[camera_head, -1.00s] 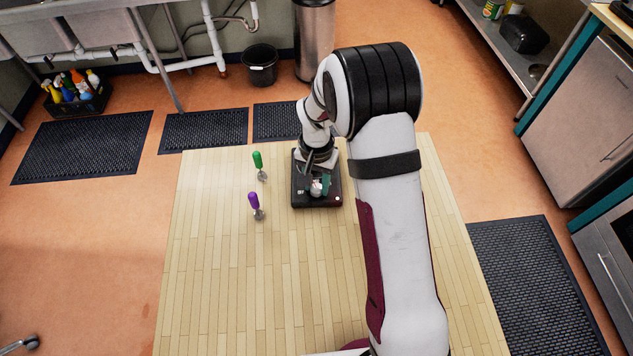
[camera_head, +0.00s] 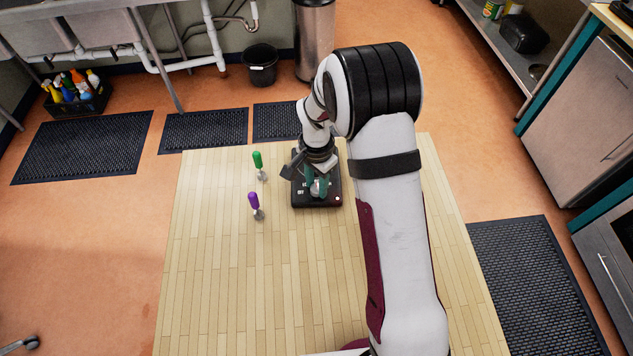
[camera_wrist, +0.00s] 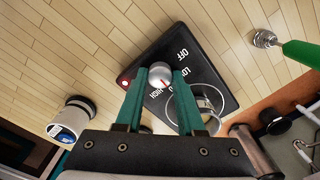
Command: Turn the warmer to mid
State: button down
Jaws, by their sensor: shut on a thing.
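The warmer (camera_head: 300,203) is a flat black box on the wooden table. In the wrist view its dark top (camera_wrist: 205,65) shows the words OFF, LOW and HIGH; a MID label is not readable. Its round silver knob (camera_wrist: 160,71) has a red mark at its lower edge, near HIGH and on the side towards the partly covered label. I cannot tell the exact setting. My gripper (camera_head: 319,187) is above the box, its teal fingers shut on the knob, one on each side. The fingers also show in the wrist view (camera_wrist: 157,77) and hide part of the labels.
The table (camera_head: 225,285) is clear in front. A round metal loop (camera_wrist: 210,98) shows beside a finger in the wrist view. A small red light (camera_wrist: 125,83) is on the box's corner.

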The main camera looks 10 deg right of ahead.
aim_at(317, 188)
jog(key=c, duration=0.5)
grip_release()
notch_tip(317, 188, up, 16)
jog(key=shift+f, duration=0.1)
jog(key=shift+s, duration=0.1)
